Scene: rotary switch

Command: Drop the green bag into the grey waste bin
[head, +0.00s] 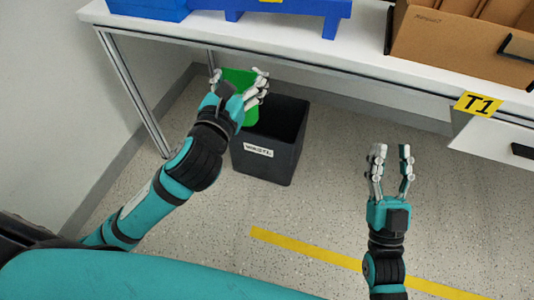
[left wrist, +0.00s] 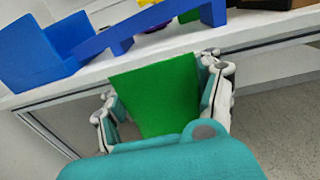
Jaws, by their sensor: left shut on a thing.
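The green bag (head: 239,77) is held in my left gripper (head: 240,84), which is shut on it. In the left wrist view the bag (left wrist: 157,92) fills the space between the fingers of the left gripper (left wrist: 162,95). The dark grey waste bin (head: 263,157), with a white label on its front, stands on the floor below the table. In the head view the bag and left gripper overlap the bin's left rear rim; their height above it is hard to tell. My right gripper (head: 391,165) is open and empty, to the right of the bin.
A white table (head: 340,62) runs along the back, its edge above the bin, with a yellow T1 sign (head: 478,105). Blue trays (head: 285,12) and a cardboard box (head: 462,40) stand on it. A table leg (head: 135,95) is left of the bin. Floor right of the bin is clear.

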